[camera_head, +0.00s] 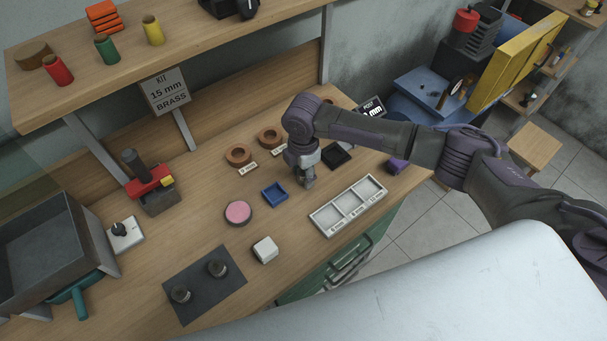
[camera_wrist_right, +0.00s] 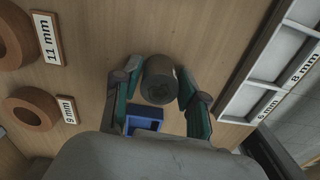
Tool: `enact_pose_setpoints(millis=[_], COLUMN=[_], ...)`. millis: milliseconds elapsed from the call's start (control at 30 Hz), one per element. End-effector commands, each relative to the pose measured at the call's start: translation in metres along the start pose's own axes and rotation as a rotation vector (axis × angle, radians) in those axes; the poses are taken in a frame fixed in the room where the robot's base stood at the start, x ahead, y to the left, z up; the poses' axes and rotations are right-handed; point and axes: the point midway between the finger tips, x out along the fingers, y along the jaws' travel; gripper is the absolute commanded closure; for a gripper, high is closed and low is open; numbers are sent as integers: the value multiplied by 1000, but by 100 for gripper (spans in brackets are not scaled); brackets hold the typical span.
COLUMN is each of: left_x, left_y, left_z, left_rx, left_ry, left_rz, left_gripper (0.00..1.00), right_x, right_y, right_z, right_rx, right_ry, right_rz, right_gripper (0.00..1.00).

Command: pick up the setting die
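A dark grey cylinder (camera_wrist_right: 158,80), which looks like the setting die, stands between the fingers of my right gripper (camera_wrist_right: 160,76) in the right wrist view. The green-sided fingers flank it on both sides, close to its wall, with what look like narrow gaps; contact is not clear. In the head view my right gripper (camera_head: 308,182) points down, low over the bench between the blue tray (camera_head: 275,194) and the white sectioned tray (camera_head: 331,217). The cylinder is hard to make out there. My left gripper is not in view.
Brown rings (camera_head: 238,155) with size labels lie behind the gripper. A pink disc (camera_head: 238,212), a white block (camera_head: 265,249) and a dark mat (camera_head: 203,308) with two small dark cylinders lie nearer the front. A black square tray (camera_head: 336,155) is close by the gripper.

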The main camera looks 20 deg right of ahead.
Motion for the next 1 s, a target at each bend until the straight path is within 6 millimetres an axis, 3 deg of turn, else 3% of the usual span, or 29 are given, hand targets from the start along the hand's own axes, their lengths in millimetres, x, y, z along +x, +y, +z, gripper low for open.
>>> enact_pose_setpoints(millis=[33,200,667,900,1000], left_x=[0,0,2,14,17], left_y=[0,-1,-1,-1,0], left_z=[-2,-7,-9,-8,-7], left_rx=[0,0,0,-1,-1], left_ry=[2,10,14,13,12], left_rz=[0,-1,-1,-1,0], left_gripper=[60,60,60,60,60], right_x=[0,0,-6,-38,-51], right_y=[0,0,2,2,-16], right_z=[0,0,0,0,13], right_rx=[0,0,1,0,2], right_ry=[0,0,1,1,-1], right_rz=[0,0,4,7,4], right_gripper=[71,100,100,100,100])
